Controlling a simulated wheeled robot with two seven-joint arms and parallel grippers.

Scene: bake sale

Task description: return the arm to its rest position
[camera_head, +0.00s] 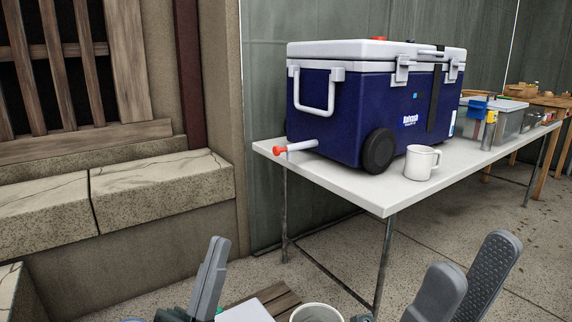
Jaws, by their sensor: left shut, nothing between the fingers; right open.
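My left gripper (213,262) is at the bottom of the head view, left of centre. Its fingers are pressed together with nothing between them, and they point upward. My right gripper (470,252) is at the bottom right. Its two grey fingers stand apart and empty. Both grippers are in front of the white table (387,198) and appear clear of it. The arms behind the grippers are mostly cut off by the lower picture edge.
A blue and white wheeled cooler (345,108) and a white mug (421,163) stand on the table. Clear bins (507,120) are farther back. Wooden slats (272,299) and a white round rim (316,312) show low down. A stone ledge (160,186) is at left.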

